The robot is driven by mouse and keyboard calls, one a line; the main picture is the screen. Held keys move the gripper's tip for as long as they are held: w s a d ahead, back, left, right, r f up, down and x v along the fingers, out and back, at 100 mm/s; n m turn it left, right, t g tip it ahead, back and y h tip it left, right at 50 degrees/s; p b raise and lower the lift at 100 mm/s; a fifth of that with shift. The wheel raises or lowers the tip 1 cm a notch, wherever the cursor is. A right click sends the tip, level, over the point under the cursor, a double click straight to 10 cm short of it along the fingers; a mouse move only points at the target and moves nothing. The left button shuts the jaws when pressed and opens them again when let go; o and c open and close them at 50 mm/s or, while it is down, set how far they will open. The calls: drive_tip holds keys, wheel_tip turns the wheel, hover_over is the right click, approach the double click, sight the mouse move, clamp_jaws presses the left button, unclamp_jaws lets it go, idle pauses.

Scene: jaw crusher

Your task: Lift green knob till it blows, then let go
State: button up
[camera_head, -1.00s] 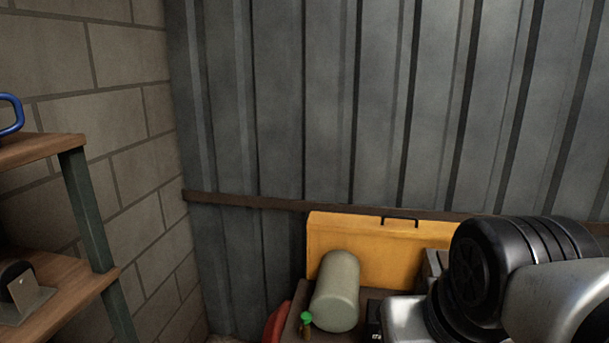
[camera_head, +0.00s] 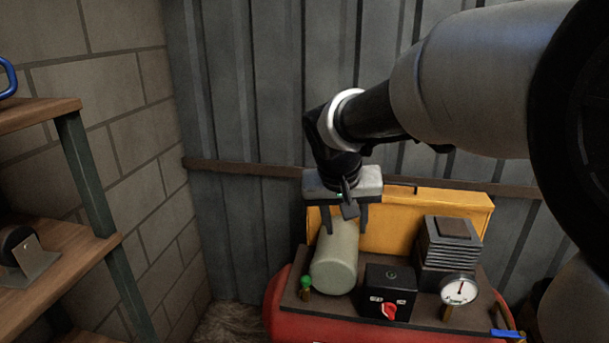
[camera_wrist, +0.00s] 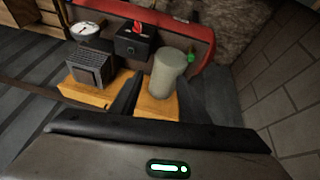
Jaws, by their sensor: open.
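The green knob (camera_head: 306,282) sits on a short brass stem at the left end of the red compressor's top plate, just left of the pale cylinder (camera_head: 336,262). In the wrist view the green knob (camera_wrist: 190,57) shows beyond the cylinder, to its right. My gripper (camera_head: 337,232) points down above the back end of the cylinder, behind and above the knob and apart from it. Its two fingers are spread with nothing between them. In the wrist view the fingers (camera_wrist: 155,100) frame the cylinder below.
The red compressor tank (camera_head: 330,329) carries a black switch box (camera_head: 389,290) with a red switch, a finned block (camera_head: 449,249) and a round gauge (camera_head: 460,290). A yellow case (camera_head: 440,210) stands behind. Wooden shelves (camera_head: 60,245) are at left; the space between them and the compressor is clear.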

drive_tip(key=m+y+b, duration=0.1)
drive_tip(key=b, duration=0.4)
approach(306, 278)
drive_tip(key=b+x, duration=0.2)
drive_tip(key=x, duration=0.6)
drive_tip(key=shift+w, duration=0.1)
